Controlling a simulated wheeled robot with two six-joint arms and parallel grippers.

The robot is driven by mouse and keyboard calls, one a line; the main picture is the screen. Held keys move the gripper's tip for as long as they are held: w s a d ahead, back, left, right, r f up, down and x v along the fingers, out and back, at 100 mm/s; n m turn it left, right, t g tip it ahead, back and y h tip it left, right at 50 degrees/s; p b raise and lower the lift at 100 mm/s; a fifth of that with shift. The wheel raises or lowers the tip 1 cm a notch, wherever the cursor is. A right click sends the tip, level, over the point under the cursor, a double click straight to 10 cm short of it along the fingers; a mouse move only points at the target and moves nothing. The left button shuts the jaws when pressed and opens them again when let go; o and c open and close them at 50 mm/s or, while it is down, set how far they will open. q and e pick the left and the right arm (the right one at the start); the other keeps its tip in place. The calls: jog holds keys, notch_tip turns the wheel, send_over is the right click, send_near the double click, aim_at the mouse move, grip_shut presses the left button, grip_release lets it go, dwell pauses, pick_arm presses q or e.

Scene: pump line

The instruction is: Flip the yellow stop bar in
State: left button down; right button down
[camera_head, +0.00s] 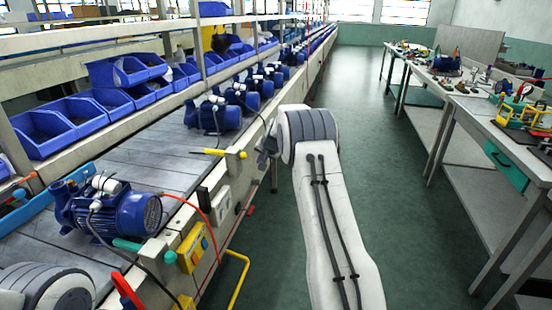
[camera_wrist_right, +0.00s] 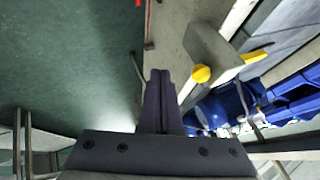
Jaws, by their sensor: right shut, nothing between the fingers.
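The yellow stop bar (camera_head: 209,152) sits on the near rail of the conveyor, its thin yellow end reaching over the belt edge. A round yellow knob (camera_head: 243,155) is on its aisle side. In the right wrist view the knob (camera_wrist_right: 201,74) and the yellow bar end (camera_wrist_right: 257,56) show on either side of a grey block (camera_wrist_right: 212,50). My right gripper (camera_head: 264,148) is just right of the knob over the aisle side, apart from it. Its fingers (camera_wrist_right: 160,75) are shut and empty. My left gripper is out of view.
A blue pump (camera_head: 125,213) stands on the belt (camera_head: 140,162) in front, with several more further along. Blue bins (camera_head: 75,115) line the far side. A yellow box (camera_head: 193,248) is on the conveyor side. The green aisle floor (camera_head: 360,130) is clear up to the right-hand workbenches.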

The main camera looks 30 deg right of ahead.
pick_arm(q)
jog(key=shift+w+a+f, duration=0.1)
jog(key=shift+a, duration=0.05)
pick_arm(e)
jog(key=v, duration=0.8)
jog(key=shift+r, duration=0.45)
jog(key=shift+a, duration=0.15)
